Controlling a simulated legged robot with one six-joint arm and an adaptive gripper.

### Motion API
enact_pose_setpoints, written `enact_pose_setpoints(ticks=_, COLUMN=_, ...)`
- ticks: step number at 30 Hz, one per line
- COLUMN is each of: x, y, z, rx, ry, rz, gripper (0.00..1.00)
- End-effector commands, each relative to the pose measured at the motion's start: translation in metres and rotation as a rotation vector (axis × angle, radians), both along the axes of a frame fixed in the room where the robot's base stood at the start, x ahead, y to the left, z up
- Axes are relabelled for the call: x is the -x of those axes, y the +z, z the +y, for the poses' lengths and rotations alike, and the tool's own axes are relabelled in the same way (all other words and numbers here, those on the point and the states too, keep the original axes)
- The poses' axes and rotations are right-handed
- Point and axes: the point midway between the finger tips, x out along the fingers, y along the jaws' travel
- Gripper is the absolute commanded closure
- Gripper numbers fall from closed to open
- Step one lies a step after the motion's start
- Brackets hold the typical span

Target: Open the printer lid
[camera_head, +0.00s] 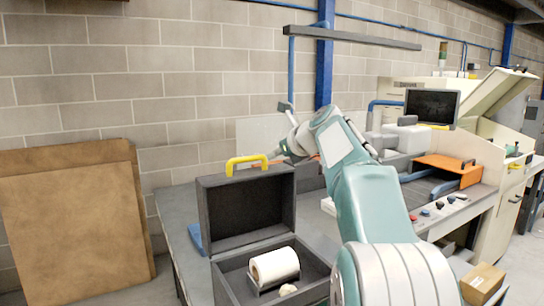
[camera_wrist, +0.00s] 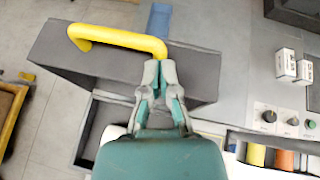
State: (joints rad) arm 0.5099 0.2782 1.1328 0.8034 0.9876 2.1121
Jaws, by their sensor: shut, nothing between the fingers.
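The printer is a dark grey box (camera_head: 228,285) on the bench, with a white roll (camera_head: 275,265) inside. Its lid (camera_head: 245,205) stands raised, roughly upright, at the back of the box. A yellow handle (camera_head: 246,160) is on the lid's upper edge. In the wrist view the lid (camera_wrist: 85,65) and the handle (camera_wrist: 118,37) are at upper left. My gripper (camera_wrist: 160,68) is shut and empty, beside the handle's right end. Whether it touches the handle or lid I cannot tell. In the head view my gripper (camera_head: 285,150) is just right of the handle, partly hidden by my arm.
A grey bench (camera_head: 178,225) carries the printer. To the right are an orange box (camera_head: 450,172), a monitor (camera_head: 432,105) and control knobs (camera_head: 438,205). Brown boards (camera_head: 75,220) lean on the wall at left. A cardboard box (camera_head: 483,283) is at lower right.

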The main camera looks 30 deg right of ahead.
Motion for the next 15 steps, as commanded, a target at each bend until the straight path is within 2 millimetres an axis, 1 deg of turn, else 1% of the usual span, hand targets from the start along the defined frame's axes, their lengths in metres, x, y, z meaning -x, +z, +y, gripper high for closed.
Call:
enact_pose_setpoints(ticks=2, x=0.009, y=0.005, z=-0.001, rx=0.002, ry=0.0, rz=-0.003, gripper=1.0)
enact_pose_setpoints(ticks=12, x=0.043, y=0.064, z=-0.015, rx=0.005, ry=0.001, rz=-0.005, gripper=1.0)
enact_pose_setpoints(ticks=15, x=0.05, y=0.077, z=-0.018, rx=0.004, ry=0.001, rz=-0.002, gripper=1.0)
